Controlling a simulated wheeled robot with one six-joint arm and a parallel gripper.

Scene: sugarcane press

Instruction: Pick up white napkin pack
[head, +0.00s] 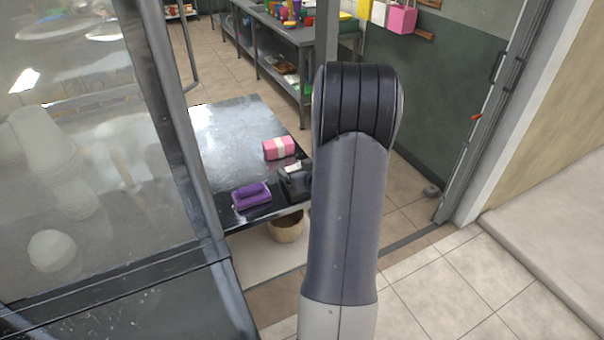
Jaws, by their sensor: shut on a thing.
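My gripper (292,177) is the dark shape at the right front edge of the dark counter, partly hidden behind my own arm. It is shut on a small white thing, the white napkin pack (292,169), of which only a small part shows. I cannot tell whether the pack touches the counter.
A pink pack with a pale band (278,148) lies just behind my gripper. A purple item (251,195) lies to its left on the shiny counter (235,135). A woven basket (287,227) stands below. A glass panel (80,130) is at left, a door frame (490,120) at right.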

